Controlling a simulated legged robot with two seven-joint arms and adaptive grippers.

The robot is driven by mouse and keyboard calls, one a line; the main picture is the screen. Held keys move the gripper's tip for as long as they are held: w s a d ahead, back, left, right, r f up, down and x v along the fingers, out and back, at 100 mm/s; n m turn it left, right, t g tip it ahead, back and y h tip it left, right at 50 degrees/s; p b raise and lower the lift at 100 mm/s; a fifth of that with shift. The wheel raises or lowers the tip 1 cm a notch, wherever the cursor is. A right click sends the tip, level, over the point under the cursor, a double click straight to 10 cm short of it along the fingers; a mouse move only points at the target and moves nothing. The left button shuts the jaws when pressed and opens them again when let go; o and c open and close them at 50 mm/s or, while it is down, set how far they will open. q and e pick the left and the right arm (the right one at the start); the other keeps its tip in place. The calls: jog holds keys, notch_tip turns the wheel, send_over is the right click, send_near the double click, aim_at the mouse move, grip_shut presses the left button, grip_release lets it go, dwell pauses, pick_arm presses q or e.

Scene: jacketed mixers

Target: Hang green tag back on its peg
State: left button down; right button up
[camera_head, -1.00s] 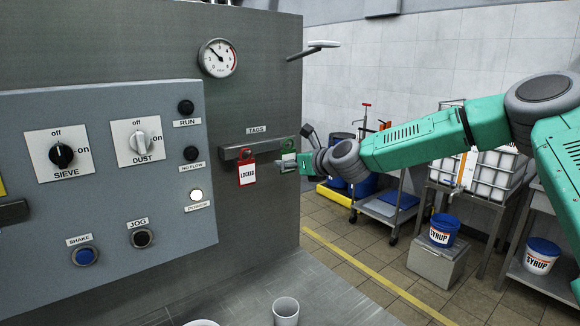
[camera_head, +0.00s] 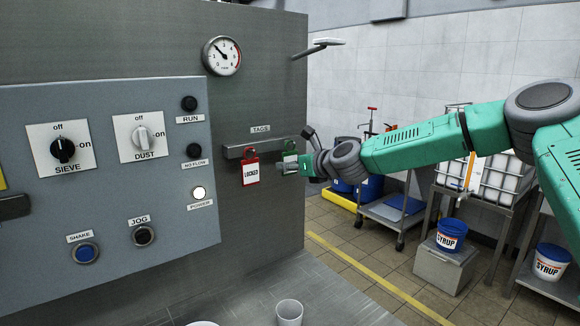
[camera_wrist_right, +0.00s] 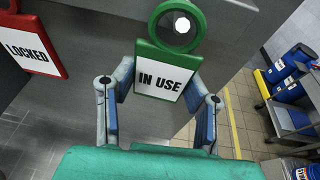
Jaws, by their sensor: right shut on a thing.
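The green tag (camera_head: 290,157) is at the right end of the tag rail (camera_head: 236,152), under the TAGS label. In the right wrist view the green tag (camera_wrist_right: 167,72) reads IN USE and has a round ring at its top. My right gripper (camera_head: 287,168) is shut on the tag's lower part, with a finger on each side (camera_wrist_right: 160,95). A pale round shape shows through the ring; I cannot tell whether it is a peg. The red LOCKED tag (camera_head: 251,173) hangs from the rail just left of the green one. My left gripper is out of view.
The control panel (camera_head: 105,240) with knobs and buttons fills the left. A white cup (camera_head: 289,311) stands on the steel surface below. A bracket arm (camera_head: 318,47) juts out above the rail. Carts and syrup buckets (camera_head: 451,236) stand at the right.

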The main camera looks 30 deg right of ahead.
jog(key=shift+d+f, duration=0.1)
jog(key=shift+f, duration=0.05)
jog(key=o, duration=1.2)
jog(key=v, duration=1.2)
jog(key=shift+d+f, duration=0.1)
